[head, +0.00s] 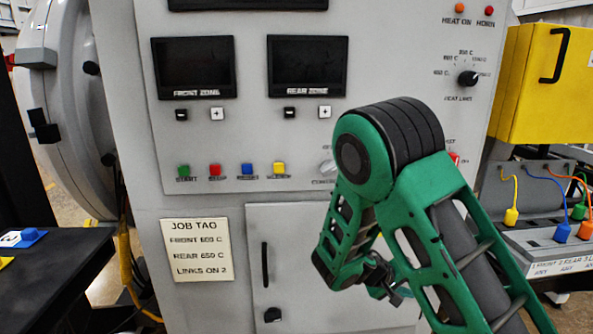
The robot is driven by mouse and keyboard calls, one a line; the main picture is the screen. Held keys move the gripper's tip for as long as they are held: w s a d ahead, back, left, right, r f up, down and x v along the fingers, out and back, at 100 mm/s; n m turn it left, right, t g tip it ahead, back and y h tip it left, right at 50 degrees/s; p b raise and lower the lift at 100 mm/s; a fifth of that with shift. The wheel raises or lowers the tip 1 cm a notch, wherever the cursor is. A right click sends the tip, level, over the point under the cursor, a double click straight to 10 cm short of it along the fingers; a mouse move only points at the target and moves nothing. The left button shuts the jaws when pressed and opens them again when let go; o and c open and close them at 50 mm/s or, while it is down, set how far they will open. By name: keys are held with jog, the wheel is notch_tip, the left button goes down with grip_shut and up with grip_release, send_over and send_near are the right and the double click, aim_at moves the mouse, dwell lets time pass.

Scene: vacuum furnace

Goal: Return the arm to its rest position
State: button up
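My green and black arm rises from the lower right and bends at a black-ribbed joint in front of the furnace control cabinet (200,130). From that joint it folds back down. My gripper (388,289) appears small and dark at the end, low in front of the cabinet's lower door (290,240) and partly behind my own arm link. I see nothing clearly held in it, and its fingers are too small and covered to tell whether they are open.
The panel has two dark zone displays (194,68), coloured buttons (215,170) and a heat limit knob (468,78). A job tag (196,250) is below. A yellow box (545,85) and a rack with coloured plugs (550,215) are right; a black table (60,265) is left.

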jog(key=s+d+r+m+g+y, duration=0.25)
jog(key=s+d+r, duration=0.2)
jog(key=s, duration=0.25)
jog(key=s+d+r+m+g+y, duration=0.25)
jog(key=s+d+r, duration=0.2)
jog(key=s, duration=0.35)
jog(key=s+r+m+y, duration=0.1)
jog(key=s+r+y, duration=0.1)
jog(key=s, duration=0.8)
jog(key=s+a+r+m+t+y, duration=0.1)
jog(key=s+r+y, duration=0.2)
jog(key=s, duration=0.6)
jog(key=shift+s+a+r+y, duration=0.15)
jog(key=shift+s+r+y, duration=0.2)
jog(key=shift+r, duration=0.6)
jog(key=shift+w+f, duration=0.25)
jog(key=shift+w, duration=0.4)
